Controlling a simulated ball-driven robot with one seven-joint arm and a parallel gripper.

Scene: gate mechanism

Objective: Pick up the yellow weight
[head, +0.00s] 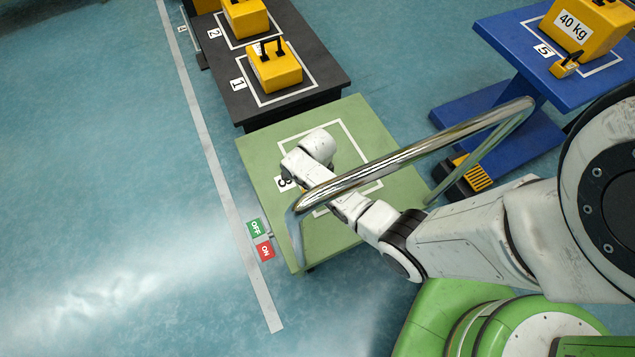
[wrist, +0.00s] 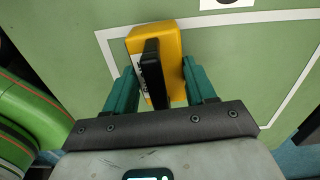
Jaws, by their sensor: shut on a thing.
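The yellow weight (wrist: 173,38) with a black handle is in the wrist view, between the teal fingers of my gripper (wrist: 158,78). The fingers are shut on it, one on each side. Behind it is the green table top (wrist: 70,40) with its white outline. I cannot tell whether the weight touches the table. In the head view my arm reaches over the green table (head: 262,155), marked 3, and my wrist hides nearly all of the weight and the fingers.
A shiny metal rail (head: 430,145) crosses over the green table, close to my arm. A black table (head: 320,60) behind holds yellow weights at places 1 and 2. A blue table (head: 500,40) at right holds a 40 kg weight (head: 590,28) and a small yellow weight (head: 565,68). Open floor lies left.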

